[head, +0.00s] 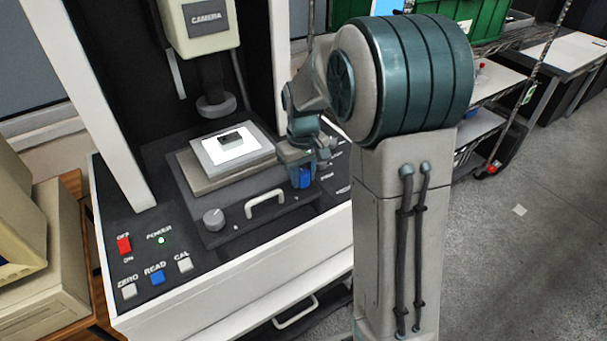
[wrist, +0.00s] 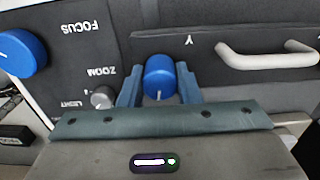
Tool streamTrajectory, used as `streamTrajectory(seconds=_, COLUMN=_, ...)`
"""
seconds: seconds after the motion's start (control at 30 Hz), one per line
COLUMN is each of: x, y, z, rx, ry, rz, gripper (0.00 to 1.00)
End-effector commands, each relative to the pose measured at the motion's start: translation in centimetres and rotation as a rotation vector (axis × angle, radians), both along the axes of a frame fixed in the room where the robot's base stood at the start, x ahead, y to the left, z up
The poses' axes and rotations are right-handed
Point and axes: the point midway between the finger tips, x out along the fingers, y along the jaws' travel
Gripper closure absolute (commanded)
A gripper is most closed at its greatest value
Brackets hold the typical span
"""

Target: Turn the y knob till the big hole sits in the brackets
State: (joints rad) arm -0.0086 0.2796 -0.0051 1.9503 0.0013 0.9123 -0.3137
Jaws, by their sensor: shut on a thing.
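The blue y knob (wrist: 159,76) stands between my gripper's two fingers in the wrist view, with a Y label beside it and a white pointer line on its face. My gripper (wrist: 160,90) is shut on this knob. In the head view my gripper (head: 304,164) is at the right front of the stage (head: 200,183), with the blue knob (head: 306,178) just below it. A small dark part (head: 230,138) lies on the lit white plate under the camera head (head: 208,20). The big hole and the brackets cannot be made out in either view.
A grey knob (head: 213,219) and a white handle (head: 265,203) are on the stage front. In the wrist view, a large blue focus knob (wrist: 20,53) and small grey zoom knob (wrist: 103,97) are left of my fingers. A beige monitor (head: 17,215) shows only its edge.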

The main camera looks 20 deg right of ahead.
Motion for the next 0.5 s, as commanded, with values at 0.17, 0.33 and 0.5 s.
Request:
streamTrajectory(seconds=0.17, x=0.08, y=-0.01, z=0.11, rx=0.000, ry=-0.003, rz=-0.049, gripper=0.92)
streamTrajectory(seconds=0.33, x=0.08, y=-0.01, z=0.13, rx=0.000, ry=-0.003, rz=-0.066, gripper=0.92)
streamTrajectory(seconds=0.5, x=0.09, y=0.00, z=0.15, rx=0.000, ry=-0.003, rz=-0.067, gripper=0.92)
